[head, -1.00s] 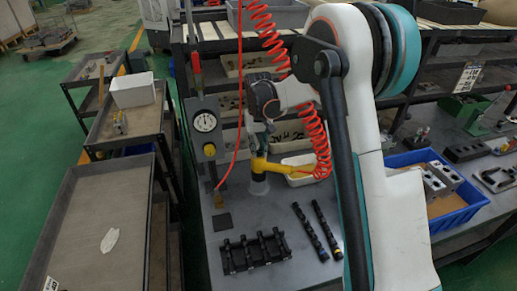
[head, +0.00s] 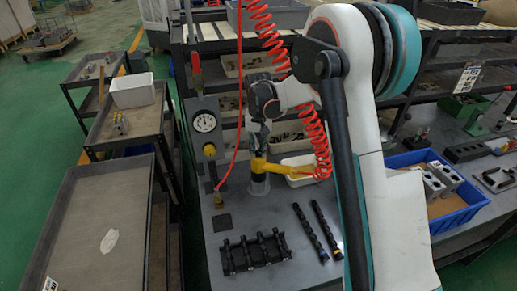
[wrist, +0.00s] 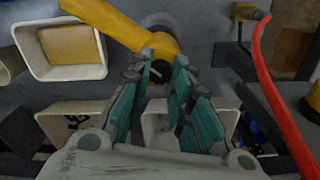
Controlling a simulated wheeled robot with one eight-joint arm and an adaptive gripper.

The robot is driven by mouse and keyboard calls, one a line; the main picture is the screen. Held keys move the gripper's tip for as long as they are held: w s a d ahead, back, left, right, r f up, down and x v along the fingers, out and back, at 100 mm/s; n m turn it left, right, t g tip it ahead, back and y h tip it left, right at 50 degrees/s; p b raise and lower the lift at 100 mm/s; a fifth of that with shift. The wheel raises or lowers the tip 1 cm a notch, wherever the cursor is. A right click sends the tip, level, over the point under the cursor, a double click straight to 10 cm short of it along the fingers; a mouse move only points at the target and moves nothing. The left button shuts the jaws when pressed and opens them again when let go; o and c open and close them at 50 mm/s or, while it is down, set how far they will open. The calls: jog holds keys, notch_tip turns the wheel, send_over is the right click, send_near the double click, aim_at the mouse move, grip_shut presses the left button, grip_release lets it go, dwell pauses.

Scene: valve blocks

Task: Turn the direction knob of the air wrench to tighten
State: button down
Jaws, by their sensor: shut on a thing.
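The yellow air wrench (head: 284,168) stands head-down at a pale round holder on the grey workbench, its handle pointing right toward the red coiled hose. In the wrist view its yellow body (wrist: 108,20) runs from the top left to its head. A dark round knob (wrist: 159,71) sits at the near end of the head, partly hidden by the fingers. My gripper (wrist: 164,66) has its teal-padded fingers on either side of the knob and is closed on it. The knob's marking is unreadable.
A gauge stand (head: 205,123) is left of the wrench, with a thin red hose between them. A white bin (head: 298,160) is behind the handle. A black rack (head: 254,252) and two dark shafts (head: 317,230) lie in front. A blue crate (head: 452,215) is right.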

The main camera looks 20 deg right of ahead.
aim_at(259, 152)
jog(key=c, duration=1.4)
grip_release()
notch_tip(259, 152, up, 12)
